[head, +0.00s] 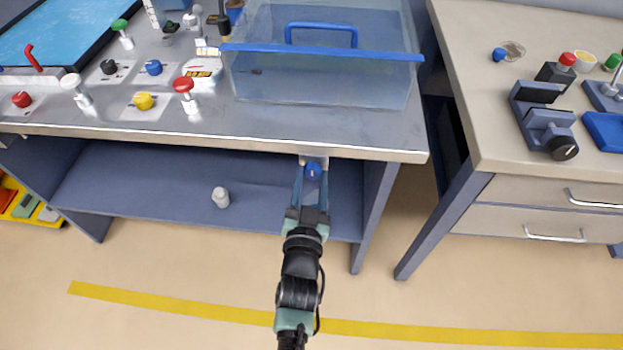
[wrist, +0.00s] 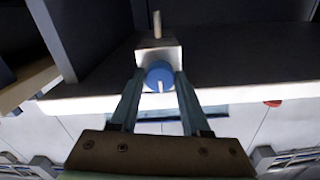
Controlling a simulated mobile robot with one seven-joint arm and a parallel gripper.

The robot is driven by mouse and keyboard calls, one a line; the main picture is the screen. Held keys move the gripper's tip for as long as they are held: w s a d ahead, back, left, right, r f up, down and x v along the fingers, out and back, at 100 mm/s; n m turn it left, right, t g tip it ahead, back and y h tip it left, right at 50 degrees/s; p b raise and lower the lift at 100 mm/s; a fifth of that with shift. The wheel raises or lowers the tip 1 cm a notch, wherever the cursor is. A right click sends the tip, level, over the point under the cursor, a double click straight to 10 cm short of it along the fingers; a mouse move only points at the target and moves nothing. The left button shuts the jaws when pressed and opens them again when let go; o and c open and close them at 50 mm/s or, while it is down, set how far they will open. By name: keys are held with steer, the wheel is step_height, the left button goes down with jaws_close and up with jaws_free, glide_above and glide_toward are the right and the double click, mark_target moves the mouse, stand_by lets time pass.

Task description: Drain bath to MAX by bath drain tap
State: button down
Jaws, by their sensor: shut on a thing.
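The clear bath (head: 300,90) stands on the metal bench top, with a blue bar along its front edge and a blue handle behind it. A liquid level and a MAX mark cannot be made out. The drain tap's blue knob (head: 313,171) is under the bench's front edge, below the bath. In the wrist view the round blue knob (wrist: 159,75) sits in front of a pale metal block and has a light mark on its face. My gripper (head: 312,168) is shut on this knob, with one finger on each side. The fingertips also show in the wrist view (wrist: 160,79).
The bench top (head: 330,135) holds several coloured knobs at left, including a red one (head: 184,88) and a yellow one (head: 143,101). A grey-white bottle (head: 220,197) stands on the lower shelf (head: 150,185). A second bench (head: 480,110) with drawers is at right, across a narrow gap.

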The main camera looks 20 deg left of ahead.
steer(key=shift+c, duration=1.9)
jaws_free()
steer(key=shift+s, duration=0.15)
steer(key=v, duration=1.2)
steer(key=shift+s, duration=0.35)
steer(key=shift+d, duration=0.15)
